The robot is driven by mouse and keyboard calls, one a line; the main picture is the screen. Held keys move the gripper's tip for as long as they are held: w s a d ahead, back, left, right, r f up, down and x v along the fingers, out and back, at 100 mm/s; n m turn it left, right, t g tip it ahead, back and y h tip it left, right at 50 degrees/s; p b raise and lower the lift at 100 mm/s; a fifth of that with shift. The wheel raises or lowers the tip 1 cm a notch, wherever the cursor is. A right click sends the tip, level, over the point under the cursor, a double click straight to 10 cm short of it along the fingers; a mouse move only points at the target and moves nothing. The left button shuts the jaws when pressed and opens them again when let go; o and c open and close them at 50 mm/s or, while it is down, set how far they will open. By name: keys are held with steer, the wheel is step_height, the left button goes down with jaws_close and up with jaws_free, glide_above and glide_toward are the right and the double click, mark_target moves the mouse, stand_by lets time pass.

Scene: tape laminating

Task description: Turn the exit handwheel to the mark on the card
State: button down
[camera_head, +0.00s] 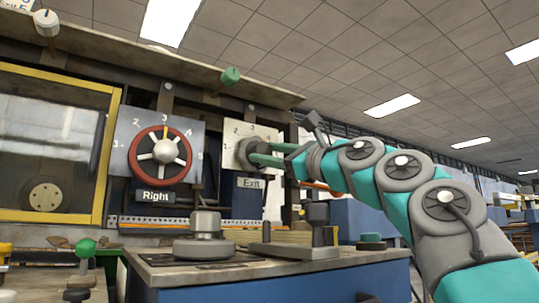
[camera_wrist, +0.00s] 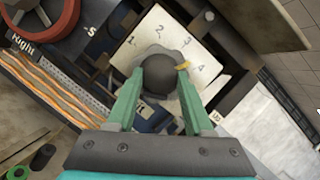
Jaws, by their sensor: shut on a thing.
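The exit handwheel is a small dark grey knob (camera_wrist: 160,72) in front of a white dial plate numbered around its edge (camera_wrist: 146,40). A yellow mark on the knob points between 3 and 4, closer to 4, in the wrist view. My gripper (camera_wrist: 158,92) is shut on the knob, with one green finger on each side. In the head view my gripper (camera_head: 262,154) reaches the exit plate (camera_head: 236,131) from the right, above the "Exit" label (camera_head: 250,183). A white card (camera_head: 16,4) is cut off at the top left corner; its full text cannot be read.
The red right handwheel (camera_head: 160,155) stands left of the exit dial, its yellow mark near 3. A grey clamp (camera_head: 204,238) and a post (camera_head: 317,220) stand on the bench below my arm.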

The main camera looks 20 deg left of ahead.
steer(key=m+t, duration=0.2)
steer(key=m, duration=0.2)
steer(key=shift+s+a, duration=0.1)
steer(key=shift+s, duration=0.05)
steer(key=m+t+h, duration=0.1)
steer(key=m, duration=0.1)
steer(key=m+t, duration=0.1)
steer(key=m, duration=0.2)
steer(key=shift+s+h+p, duration=0.1)
steer(key=shift+h+p, duration=0.25)
steer(key=shift+h, duration=0.05)
steer(key=shift+m+t, duration=0.4)
steer(key=shift+m, duration=0.6)
steer(key=shift+m+t+h+p, duration=0.3)
steer(key=shift+c, duration=1.4)
jaws_free()
steer(key=b+v, duration=0.3)
steer(key=v, duration=0.4)
steer(key=shift+s+d+f, duration=0.15)
steer(key=shift+s+d, duration=0.05)
steer(key=shift+d, duration=0.05)
